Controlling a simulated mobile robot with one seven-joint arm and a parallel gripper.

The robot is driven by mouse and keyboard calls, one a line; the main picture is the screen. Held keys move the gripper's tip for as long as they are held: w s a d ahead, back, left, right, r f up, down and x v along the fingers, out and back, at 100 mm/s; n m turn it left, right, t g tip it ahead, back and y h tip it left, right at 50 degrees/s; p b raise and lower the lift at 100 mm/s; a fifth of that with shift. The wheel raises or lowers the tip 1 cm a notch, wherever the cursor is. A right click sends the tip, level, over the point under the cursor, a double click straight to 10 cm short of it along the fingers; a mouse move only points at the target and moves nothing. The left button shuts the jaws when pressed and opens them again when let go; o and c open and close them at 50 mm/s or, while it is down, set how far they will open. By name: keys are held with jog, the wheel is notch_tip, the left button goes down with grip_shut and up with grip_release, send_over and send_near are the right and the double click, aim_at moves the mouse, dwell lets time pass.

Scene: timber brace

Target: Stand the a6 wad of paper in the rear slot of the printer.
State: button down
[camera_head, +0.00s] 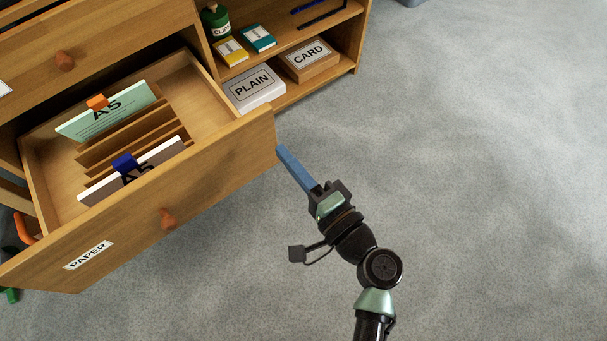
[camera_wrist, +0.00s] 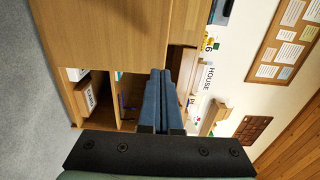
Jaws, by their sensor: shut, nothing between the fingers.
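My gripper (camera_head: 281,150) is shut and empty, its blue fingers pressed together beside the right front corner of the open drawer. The shut fingers also show in the wrist view (camera_wrist: 161,75). The drawer (camera_head: 225,158), labelled PAPER, holds a pale green A5 wad (camera_head: 85,125) with an orange clip and a white A5 wad (camera_head: 160,155) with a dark blue clip. Both stand tilted among wooden dividers.
Right of the drawer, open shelves hold a PLAIN pack (camera_head: 255,91), a CARD box (camera_head: 309,60), a green bottle (camera_head: 215,20) and small yellow and teal boxes. A closed drawer front (camera_head: 110,45) is above. Grey carpet (camera_head: 480,170) is clear on the right.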

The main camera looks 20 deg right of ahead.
aim_at(256, 121)
jog(key=b+x, duration=0.1)
jog(key=x, duration=0.6)
jog(key=shift+w+a+b, duration=0.1)
jog(key=shift+w+b, duration=0.2)
jog(key=shift+w, duration=0.05)
jog(key=b+x, duration=0.5)
jog(key=x, duration=1.4)
jog(key=shift+f, duration=0.15)
